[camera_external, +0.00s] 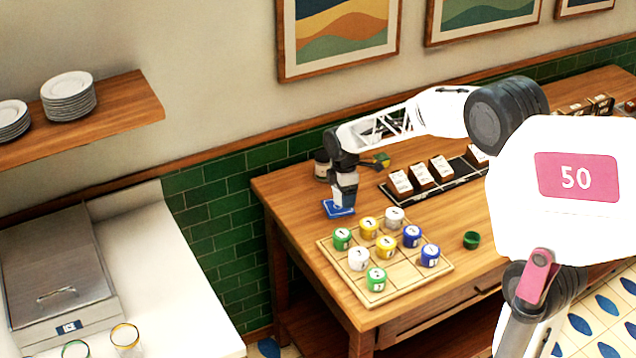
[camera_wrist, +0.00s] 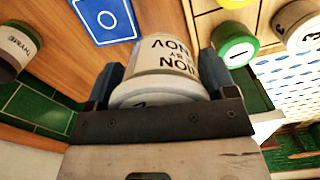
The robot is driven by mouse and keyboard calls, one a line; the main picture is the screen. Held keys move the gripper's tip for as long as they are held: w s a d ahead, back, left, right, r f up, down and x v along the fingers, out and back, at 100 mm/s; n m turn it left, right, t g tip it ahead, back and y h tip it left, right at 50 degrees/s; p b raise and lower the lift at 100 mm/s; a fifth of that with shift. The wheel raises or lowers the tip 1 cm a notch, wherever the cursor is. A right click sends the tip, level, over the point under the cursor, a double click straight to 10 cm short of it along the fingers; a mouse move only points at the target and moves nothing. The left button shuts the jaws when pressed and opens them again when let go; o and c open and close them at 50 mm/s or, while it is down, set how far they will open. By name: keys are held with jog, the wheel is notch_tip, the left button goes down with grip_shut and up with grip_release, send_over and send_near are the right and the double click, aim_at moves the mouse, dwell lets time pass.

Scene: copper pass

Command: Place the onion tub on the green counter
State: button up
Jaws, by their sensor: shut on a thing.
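My gripper (camera_external: 344,196) is over the left back part of the wooden table. It is shut on the onion tub (camera_wrist: 165,55), a white tub with upside-down black print in the wrist view, one finger on each side. In the external view the tub is mostly hidden by the gripper, close above or beside a blue card (camera_external: 338,211); I cannot tell whether they touch. The blue card also shows in the wrist view (camera_wrist: 104,18). A small round green piece (camera_external: 471,241) stands right of the board, and a green flat thing (camera_external: 382,159) lies behind the gripper. Which is the green counter is unclear.
A square wooden grid board (camera_external: 330,262) holds several tubs with green, yellow, white and blue lids, in front of my gripper. A thyme jar (camera_wrist: 14,48) stands close by. A black rack (camera_external: 455,172) of labelled blocks stands to the right. Bare wood lies between.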

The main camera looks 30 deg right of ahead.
jog(key=s+a+n, duration=0.3)
jog(key=s+a, duration=0.2)
jog(key=a, duration=1)
jog(key=s+a+n, duration=0.4)
jog(key=s+a, duration=0.1)
jog(key=a, duration=1.1)
jog(key=s+a+n, duration=0.4)
jog(key=s+a, duration=0.1)
jog(key=a, duration=1.1)
jog(key=shift+s+f, duration=0.25)
jog(key=shift+s, duration=0.05)
jog(key=shift+s+a, duration=0.5)
jog(key=shift+a, duration=0.15)
send_over(160, 296)
jog(key=shift+w+a+f, duration=0.1)
jog(key=shift+w+f, duration=0.05)
jog(key=shift+f, duration=0.55)
jog(key=shift+f, duration=0.15)
jog(key=shift+f, duration=1.65)
jog(key=shift+f, duration=0.15)
